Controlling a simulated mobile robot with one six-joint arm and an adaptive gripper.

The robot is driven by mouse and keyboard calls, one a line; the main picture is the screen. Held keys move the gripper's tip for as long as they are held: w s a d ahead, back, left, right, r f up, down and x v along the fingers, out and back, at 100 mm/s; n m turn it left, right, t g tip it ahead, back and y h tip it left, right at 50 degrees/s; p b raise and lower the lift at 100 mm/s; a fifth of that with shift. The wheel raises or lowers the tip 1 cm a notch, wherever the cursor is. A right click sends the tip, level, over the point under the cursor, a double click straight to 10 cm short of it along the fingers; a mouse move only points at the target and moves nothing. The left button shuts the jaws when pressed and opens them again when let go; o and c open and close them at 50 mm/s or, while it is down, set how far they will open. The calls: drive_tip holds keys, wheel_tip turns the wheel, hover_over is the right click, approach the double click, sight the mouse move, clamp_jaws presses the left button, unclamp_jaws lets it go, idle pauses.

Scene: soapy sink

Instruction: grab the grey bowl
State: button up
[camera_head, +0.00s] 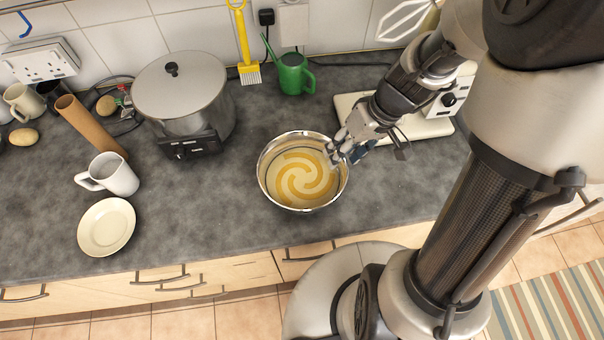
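The grey bowl (264,187) is a shiny metal bowl standing upright on the dark counter, right of the middle of the head view. It holds a pale yellow mix with a darker swirl. My gripper (336,153) is at the bowl's upper right rim, with its fingertips overlapping the rim in the picture. Whether the fingers touch or pinch the rim is too small to tell. My gripper hides a short part of the rim.
A large lidded pot (180,88) stands left of the bowl. A green watering can (293,76) is behind it. A white appliance (428,126) stands behind my gripper. A white mug (112,174) and cream plate (106,227) are at left. Counter in front of the bowl is clear.

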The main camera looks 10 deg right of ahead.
drive_tip(key=b+x, duration=0.2)
drive_tip(key=x, duration=0.3)
drive_tip(key=shift+f, duration=0.45)
drive_tip(key=shift+r, duration=0.1)
drive_tip(key=shift+c, duration=0.6)
clamp_jaws()
